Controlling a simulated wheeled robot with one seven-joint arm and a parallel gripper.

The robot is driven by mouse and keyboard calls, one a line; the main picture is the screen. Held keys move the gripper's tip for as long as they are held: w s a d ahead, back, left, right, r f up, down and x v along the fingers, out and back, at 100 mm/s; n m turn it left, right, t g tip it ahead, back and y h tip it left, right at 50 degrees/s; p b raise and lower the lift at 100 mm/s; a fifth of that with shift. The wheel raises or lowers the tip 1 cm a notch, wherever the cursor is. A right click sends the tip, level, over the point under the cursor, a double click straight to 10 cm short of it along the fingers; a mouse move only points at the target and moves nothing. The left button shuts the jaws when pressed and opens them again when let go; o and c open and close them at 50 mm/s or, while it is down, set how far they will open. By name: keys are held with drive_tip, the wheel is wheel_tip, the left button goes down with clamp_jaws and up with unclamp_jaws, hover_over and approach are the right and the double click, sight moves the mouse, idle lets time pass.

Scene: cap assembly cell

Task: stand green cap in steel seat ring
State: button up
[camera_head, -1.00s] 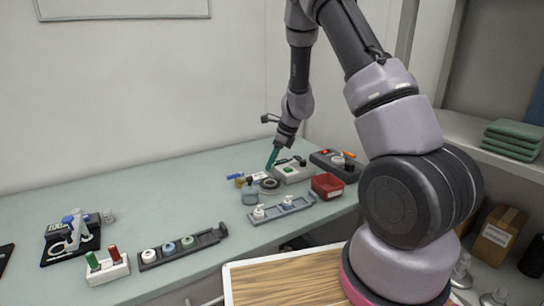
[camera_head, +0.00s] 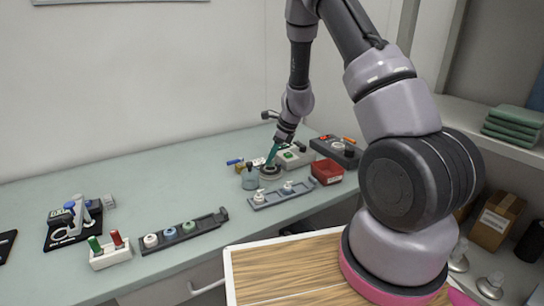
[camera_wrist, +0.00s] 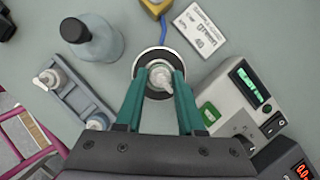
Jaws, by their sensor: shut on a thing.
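My gripper (camera_wrist: 162,74) has green fingers and is shut on a small pale cap (camera_wrist: 160,77) with a nozzle-like top; no green shows on it from here. Behind and around the cap in the wrist view is the steel seat ring (camera_wrist: 142,62), a dark disc with a bright rim. The cap appears over the ring's middle; whether it touches the ring cannot be told. In the head view my gripper (camera_head: 270,158) points down at the ring (camera_head: 270,174), and the cap is too small to make out.
A bottle (camera_wrist: 92,40) and a grey tray (camera_wrist: 75,100) with pale caps stand left of the ring. A device with a lit display (camera_wrist: 240,95) is close on the right. A card reading "green 40" (camera_wrist: 200,28) lies behind. A red bin (camera_head: 327,172) stands farther right.

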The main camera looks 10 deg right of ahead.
drive_tip(key=shift+f, duration=0.25)
idle(0.3)
drive_tip(key=shift+f, duration=0.3)
drive_tip(key=shift+f, duration=0.1)
idle(0.5)
drive_tip(key=o, duration=0.9)
drive_tip(key=shift+r, duration=3.5)
